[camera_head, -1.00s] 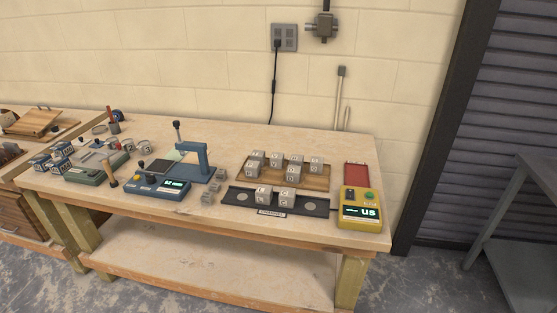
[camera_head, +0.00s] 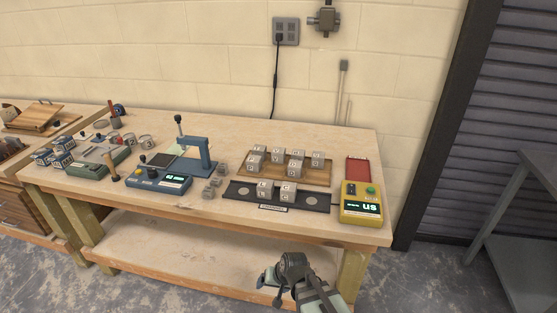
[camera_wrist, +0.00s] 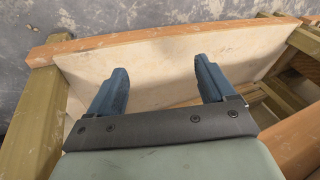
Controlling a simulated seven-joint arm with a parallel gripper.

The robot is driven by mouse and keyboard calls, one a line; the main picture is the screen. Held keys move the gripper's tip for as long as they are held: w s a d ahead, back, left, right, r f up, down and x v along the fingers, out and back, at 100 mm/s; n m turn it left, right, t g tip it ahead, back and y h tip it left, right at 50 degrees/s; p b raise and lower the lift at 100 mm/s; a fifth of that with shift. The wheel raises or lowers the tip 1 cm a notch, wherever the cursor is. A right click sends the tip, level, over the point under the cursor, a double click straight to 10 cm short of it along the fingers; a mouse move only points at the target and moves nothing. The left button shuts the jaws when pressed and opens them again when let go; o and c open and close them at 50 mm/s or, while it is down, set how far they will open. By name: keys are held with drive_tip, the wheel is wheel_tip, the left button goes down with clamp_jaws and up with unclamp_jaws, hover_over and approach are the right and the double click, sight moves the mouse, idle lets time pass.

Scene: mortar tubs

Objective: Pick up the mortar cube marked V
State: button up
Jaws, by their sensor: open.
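Several grey mortar cubes with lettered faces stand in a wooden tray (camera_head: 320,179) toward the right of the bench in the head view. The letters are too small to read surely, so I cannot tell which cube is marked V. My gripper (camera_head: 268,284) is in front of the bench, low in the head view. In the wrist view my gripper (camera_wrist: 161,66) is open and empty, with the lower shelf beyond its fingers.
A yellow meter (camera_head: 361,204) and a red pad (camera_head: 358,171) stand right of the trays. A blue press (camera_head: 194,157) and small grey cubes (camera_head: 215,183) are to the left. The bench's front edge (camera_head: 230,218) lies between my gripper and the cubes.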

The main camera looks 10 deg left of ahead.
drive_tip(key=a+r+n+t+y, duration=0.15)
drive_tip(key=a+r+y, duration=0.25)
drive_tip(key=a+r, duration=1.5)
drive_tip(key=w+a+r+n+t+y, duration=0.1)
drive_tip(key=w+a+r+n+y, duration=0.1)
drive_tip(key=w+a+r+n, duration=0.5)
drive_tip(key=w+d+r+n+h, duration=0.15)
drive_tip(key=w+d+r, duration=0.4)
drive_tip(key=w, duration=0.75)
drive_tip(key=w+d+r+n+t+h, duration=0.1)
drive_tip(key=w+d+r+n, duration=0.35)
drive_tip(key=w, duration=0.85)
drive_tip(key=w+d+r+h, duration=0.2)
drive_tip(key=w+d+r, duration=0.5)
drive_tip(key=w, duration=0.6)
drive_tip(key=n+g+h, duration=0.1)
drive_tip(key=g, duration=0.4)
approach(279, 150)
drive_tip(key=x, duration=1)
drive_tip(key=shift+a+f, duration=0.1)
drive_tip(key=shift+f, duration=0.25)
drive_tip(key=shift+c, duration=0.4)
